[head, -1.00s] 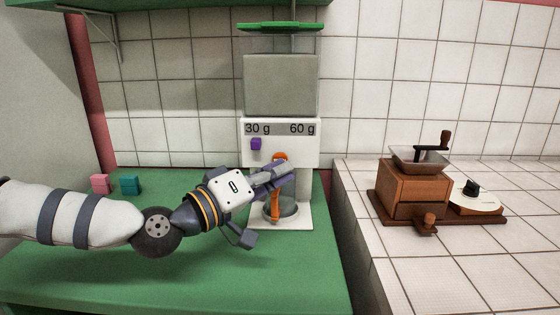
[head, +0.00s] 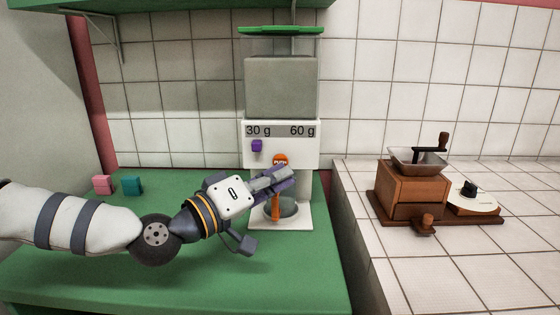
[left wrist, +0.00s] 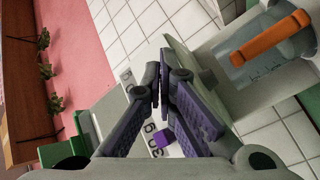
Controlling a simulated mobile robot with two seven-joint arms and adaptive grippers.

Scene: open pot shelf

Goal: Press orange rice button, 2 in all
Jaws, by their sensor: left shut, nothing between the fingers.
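The orange rice button (head: 280,160) is a round orange piece with dark marking on the white front of the dispenser. My left gripper (head: 284,175) is shut and empty, its fingertips just below the button in the head view. I cannot tell whether they touch it. In the left wrist view the shut fingers (left wrist: 160,75) show, but the orange button cannot be made out. The dispenser (head: 310,152) has "30 g" and "60 g" labels and a purple button (head: 256,145). A clear cup with an orange handle (head: 276,208) stands under it, partly hidden by the gripper.
A pink block (head: 102,185) and a teal block (head: 132,185) lie at the back left of the green counter (head: 290,265). The green front area is clear.

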